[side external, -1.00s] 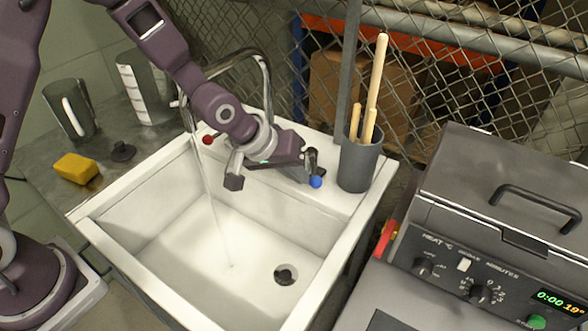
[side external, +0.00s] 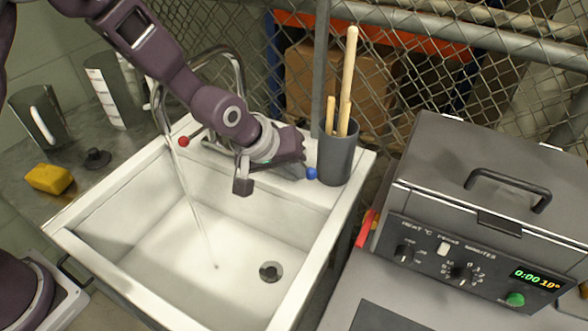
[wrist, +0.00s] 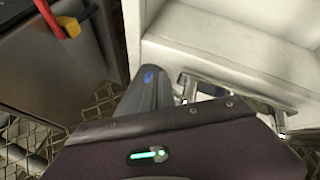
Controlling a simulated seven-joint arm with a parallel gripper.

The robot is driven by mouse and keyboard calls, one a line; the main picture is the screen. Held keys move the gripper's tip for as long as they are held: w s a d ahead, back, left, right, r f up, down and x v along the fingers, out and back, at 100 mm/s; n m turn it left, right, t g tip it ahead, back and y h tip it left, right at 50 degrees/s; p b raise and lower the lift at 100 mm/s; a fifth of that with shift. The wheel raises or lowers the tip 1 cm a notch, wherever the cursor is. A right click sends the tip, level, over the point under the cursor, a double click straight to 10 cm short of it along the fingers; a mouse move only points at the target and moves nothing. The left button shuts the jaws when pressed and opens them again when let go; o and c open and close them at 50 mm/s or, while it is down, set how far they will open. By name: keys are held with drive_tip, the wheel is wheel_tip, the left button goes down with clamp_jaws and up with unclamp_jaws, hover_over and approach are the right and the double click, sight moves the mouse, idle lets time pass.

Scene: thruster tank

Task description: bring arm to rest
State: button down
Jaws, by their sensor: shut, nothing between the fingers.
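My gripper (side external: 296,158) is at the back rim of the white sink (side external: 75,225), beside the grey cup and close above the blue tap knob (side external: 312,173). It is shut and holds nothing. In the side view its fingers are hard to make out against the dark gripper body. In the wrist view my gripper (wrist: 150,78) shows as a dark tapered shape with a blue spot near its tip; I cannot tell whether that spot is the knob. The curved metal tap (side external: 238,75) runs a thin stream of water (side external: 196,215) into the sink. The red knob (side external: 183,141) is left of my gripper.
A grey cup (side external: 337,160) with wooden sticks stands right of my gripper. A grey heating bath (side external: 470,190) is farther right. A yellow sponge (side external: 48,179), a black stopper (side external: 97,158) and two jugs are at the left. Wire fence runs behind. The sink basin is clear.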

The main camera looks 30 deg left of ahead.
drive_tip(key=s+a+r+m, duration=0.1)
drive_tip(key=s+a+r, duration=0.3)
drive_tip(key=s+r, duration=0.3)
drive_tip(key=s+a+r+m, duration=0.1)
drive_tip(key=s+a+r, duration=0.45)
drive_tip(key=r, duration=0.45)
drive_tip(key=s+a+m+y, duration=0.1)
drive_tip(key=s+a, duration=0.3)
drive_tip(key=s, duration=0.4)
drive_tip(key=s+a+r+m+y, duration=0.1)
drive_tip(key=s+a, duration=0.3)
drive_tip(key=s, duration=0.5)
drive_tip(key=shift+a+r+m+g, duration=0.15)
drive_tip(key=shift+a+m+g, duration=0.25)
drive_tip(key=shift+m, duration=0.2)
